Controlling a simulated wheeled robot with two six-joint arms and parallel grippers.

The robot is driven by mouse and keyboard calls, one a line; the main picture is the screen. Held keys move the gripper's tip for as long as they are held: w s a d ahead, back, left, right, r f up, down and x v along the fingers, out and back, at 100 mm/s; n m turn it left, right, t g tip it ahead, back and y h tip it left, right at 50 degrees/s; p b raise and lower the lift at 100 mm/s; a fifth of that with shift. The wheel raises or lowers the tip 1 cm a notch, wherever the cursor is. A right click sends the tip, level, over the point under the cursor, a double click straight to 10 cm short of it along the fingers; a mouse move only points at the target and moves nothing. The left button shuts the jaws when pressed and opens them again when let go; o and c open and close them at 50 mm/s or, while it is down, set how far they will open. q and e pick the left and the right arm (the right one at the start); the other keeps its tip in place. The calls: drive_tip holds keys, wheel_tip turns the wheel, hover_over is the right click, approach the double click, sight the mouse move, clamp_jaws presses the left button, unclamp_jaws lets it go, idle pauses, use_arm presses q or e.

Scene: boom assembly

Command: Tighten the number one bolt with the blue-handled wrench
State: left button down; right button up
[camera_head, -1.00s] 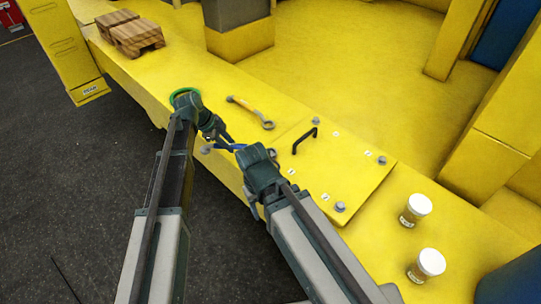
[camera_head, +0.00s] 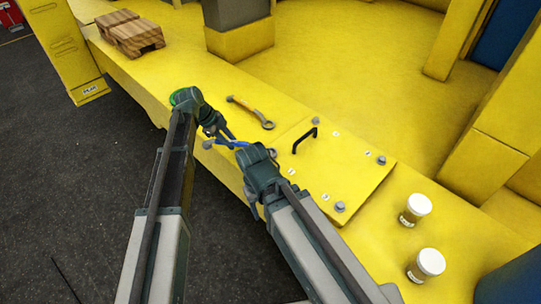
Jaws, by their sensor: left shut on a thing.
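The blue-handled wrench (camera_head: 231,144) shows as a short blue strip between my two arms, above the yellow beam. My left gripper (camera_head: 224,135) is shut on it. My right gripper (camera_head: 250,154) is close to the wrench's right end; its wrist hides its fingers, so I cannot tell whether it is open or touches the wrench. The yellow cover plate (camera_head: 335,183) has grey bolts at its corners: a far one (camera_head: 316,121), a right one (camera_head: 381,160) and a near one (camera_head: 340,207). The left corner is mostly hidden by my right arm. The number labels are too small to read.
A black handle (camera_head: 305,140) rises from the plate. Two white-lidded jars (camera_head: 415,209) (camera_head: 427,265) stand at right. Wooden blocks (camera_head: 136,35) lie at the far left.

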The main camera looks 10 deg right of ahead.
use_arm(q)
drive_tip(key=shift+w, duration=0.25)
drive_tip(key=shift+w+d+m, duration=0.1)
drive_tip(key=shift+w+m, duration=0.2)
drive_tip(key=shift+s, duration=0.1)
idle(0.3)
drive_tip(key=shift+s+a+n, duration=0.2)
drive_tip(key=shift+s+n, duration=0.3)
drive_tip(key=shift+s, duration=0.05)
drive_tip(key=shift+r+p, duration=2.15)
